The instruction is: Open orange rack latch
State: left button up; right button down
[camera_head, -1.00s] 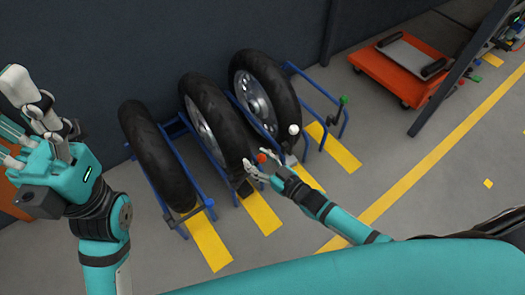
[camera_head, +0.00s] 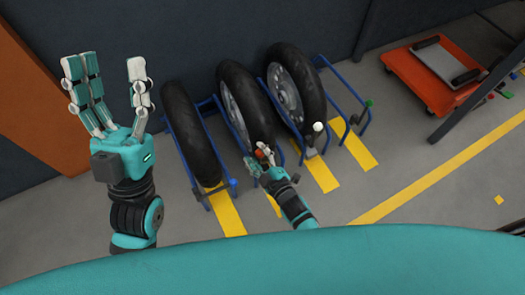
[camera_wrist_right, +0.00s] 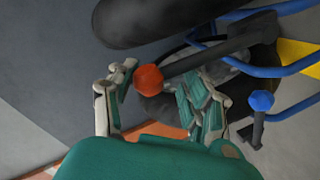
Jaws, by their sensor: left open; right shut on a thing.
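The orange latch knob (camera_head: 259,153) is at the front of the blue rack, by the middle tire (camera_head: 246,105). In the right wrist view the orange knob (camera_wrist_right: 148,80) sits at the end of a dark lever (camera_wrist_right: 205,57), between the fingers. My right gripper (camera_head: 262,158) is shut on this knob, and its fingers partly hide it in the head view. The right gripper's fingers (camera_wrist_right: 155,92) show on both sides of the knob in the wrist view. My left gripper (camera_head: 108,75) is raised at the left, fingers spread, open and empty.
Other latches have a blue knob (camera_head: 232,184), a white knob (camera_head: 318,127) and a green knob (camera_head: 368,104). Tires stand on both sides, at left (camera_head: 187,130) and right (camera_head: 300,95). An orange cart (camera_head: 405,78) stands at the back right.

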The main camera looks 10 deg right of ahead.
jog(key=shift+s+f+n, duration=0.4)
jog(key=shift+f+n, duration=0.1)
jog(key=shift+f, duration=0.05)
jog(key=shift+h, duration=0.3)
jog(key=c, duration=0.7)
grip_release()
jog(key=shift+o, duration=1.3)
jog(key=shift+a+r, duration=0.15)
jog(key=shift+r, duration=0.05)
jog(key=shift+w, duration=0.1)
jog(key=shift+r, duration=0.1)
jog(key=v, duration=1.2)
